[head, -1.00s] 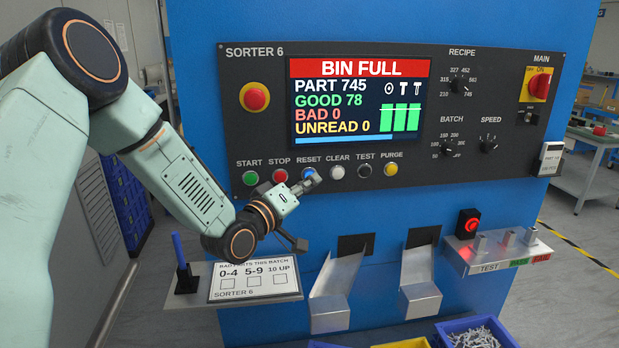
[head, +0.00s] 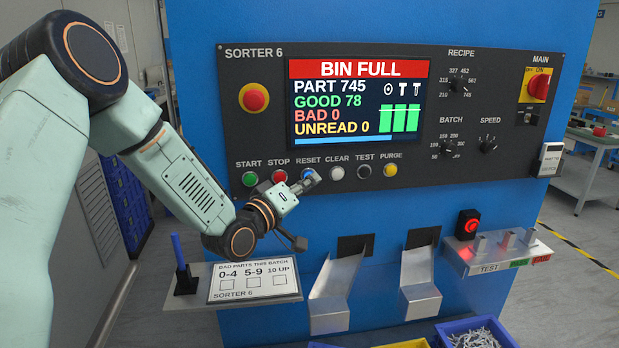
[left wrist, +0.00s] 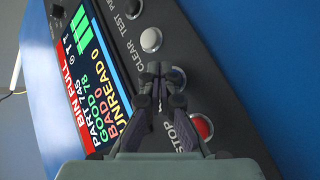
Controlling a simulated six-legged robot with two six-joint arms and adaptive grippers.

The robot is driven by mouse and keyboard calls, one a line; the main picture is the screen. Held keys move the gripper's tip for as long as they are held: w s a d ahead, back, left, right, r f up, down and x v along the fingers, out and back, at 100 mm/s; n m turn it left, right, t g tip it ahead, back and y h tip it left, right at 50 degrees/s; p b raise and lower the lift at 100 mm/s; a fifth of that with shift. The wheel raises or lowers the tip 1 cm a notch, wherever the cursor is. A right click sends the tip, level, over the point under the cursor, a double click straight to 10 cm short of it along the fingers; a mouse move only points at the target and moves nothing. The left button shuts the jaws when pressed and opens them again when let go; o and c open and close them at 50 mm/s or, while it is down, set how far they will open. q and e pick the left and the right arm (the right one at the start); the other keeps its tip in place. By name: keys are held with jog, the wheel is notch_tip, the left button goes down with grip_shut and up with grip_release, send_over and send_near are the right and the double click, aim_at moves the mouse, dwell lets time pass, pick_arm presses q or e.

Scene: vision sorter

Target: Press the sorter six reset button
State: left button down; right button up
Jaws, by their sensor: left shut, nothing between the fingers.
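The blue reset button (head: 307,174) is in the lower button row of the sorter six panel, under the RESET label. My left gripper (head: 312,181) is shut and empty, with its fingertips at the reset button and covering part of it. In the left wrist view the shut fingertips (left wrist: 156,70) overlap the edge of the blue button (left wrist: 177,78); I cannot tell whether they touch it. The screen (head: 357,98) reads BIN FULL, PART 745, GOOD 78, BAD 0, UNREAD 0. My right gripper is not in view.
The red stop button (head: 280,176) is left of reset and the white clear button (head: 337,172) is right of it. A red emergency button (head: 254,97) is above. A shelf with a tally card (head: 255,281) and blue pen (head: 179,250) is below my gripper.

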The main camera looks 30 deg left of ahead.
pick_arm(q)
jog(key=shift+w+a, duration=0.15)
dwell(0.5)
jog(key=shift+s+d, duration=0.4)
jog(key=shift+s, duration=0.45)
jog(key=shift+d, duration=0.1)
jog(key=s+d, duration=0.1)
jog(key=s, duration=0.1)
jog(key=s+d, duration=0.2)
jog(key=shift+a, duration=0.1)
dwell(0.7)
